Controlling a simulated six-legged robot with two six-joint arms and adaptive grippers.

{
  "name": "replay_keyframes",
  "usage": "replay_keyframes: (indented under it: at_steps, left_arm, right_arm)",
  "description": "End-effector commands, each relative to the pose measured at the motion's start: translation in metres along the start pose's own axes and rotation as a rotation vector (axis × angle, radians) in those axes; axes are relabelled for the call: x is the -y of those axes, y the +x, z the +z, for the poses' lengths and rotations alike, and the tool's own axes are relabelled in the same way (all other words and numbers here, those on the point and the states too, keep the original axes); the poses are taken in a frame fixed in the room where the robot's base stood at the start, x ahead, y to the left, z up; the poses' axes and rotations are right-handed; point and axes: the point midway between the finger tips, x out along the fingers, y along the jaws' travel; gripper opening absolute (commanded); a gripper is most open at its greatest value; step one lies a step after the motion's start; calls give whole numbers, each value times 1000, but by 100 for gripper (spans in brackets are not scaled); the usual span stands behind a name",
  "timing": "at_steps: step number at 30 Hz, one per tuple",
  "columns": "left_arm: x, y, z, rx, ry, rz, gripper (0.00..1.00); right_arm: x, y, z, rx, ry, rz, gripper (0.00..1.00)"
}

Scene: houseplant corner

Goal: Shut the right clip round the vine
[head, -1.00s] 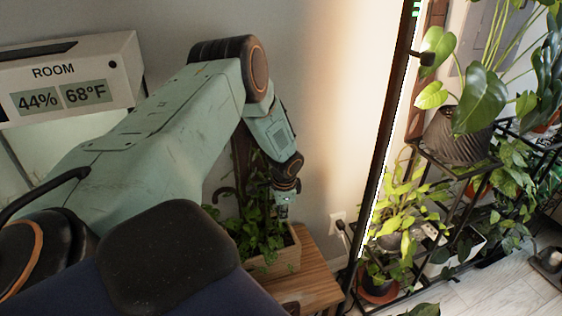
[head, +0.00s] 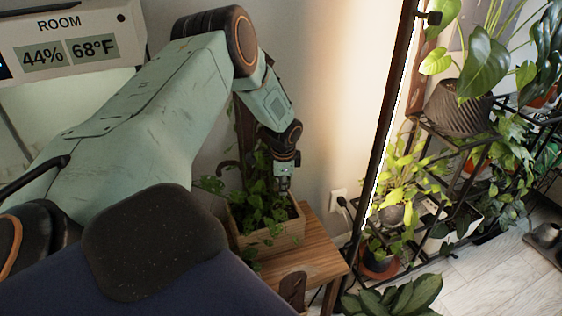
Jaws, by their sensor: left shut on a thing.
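My left gripper (head: 283,183) points down among the leaves of the vine (head: 256,208), which grows from a wooden planter box (head: 290,236). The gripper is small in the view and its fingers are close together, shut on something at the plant. The thing between the fingers is too small to make out, and I cannot tell whether it is the right clip. A dark wooden upright (head: 243,130) rises behind the vine, partly hidden by my left arm. My right gripper is not in view.
The planter stands on a small wooden table (head: 312,252). To its right are a tall dark post with a lit edge (head: 388,120) and a black metal shelf (head: 447,140) with several potted plants. A room display (head: 70,45) hangs at upper left.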

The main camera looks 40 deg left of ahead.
Motion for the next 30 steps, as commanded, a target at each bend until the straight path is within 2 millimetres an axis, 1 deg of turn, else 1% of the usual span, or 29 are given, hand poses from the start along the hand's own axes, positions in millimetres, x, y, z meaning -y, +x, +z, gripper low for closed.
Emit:
replay_keyframes:
  at_steps: [1,6,7,12,15,25,28,30]
  left_arm:
    - [-3,0,-2,0,7,3,0]
    - [-3,0,-2,0,8,3,0]
    - [-3,0,-2,0,7,4,21]
    - [-4,0,0,0,5,4,35]
    - [-3,0,1,0,4,3,42]
    - [-3,-3,2,-1,2,1,42]
    - [-2,-11,1,-3,0,1,42]
    - [-2,-21,1,-4,0,0,42]
  right_arm:
    - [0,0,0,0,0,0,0]
    - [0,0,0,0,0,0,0]
    - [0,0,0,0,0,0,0]
    - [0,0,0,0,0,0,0]
    - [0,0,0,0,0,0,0]
    - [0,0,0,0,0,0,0]
    - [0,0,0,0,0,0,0]
    - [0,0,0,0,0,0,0]
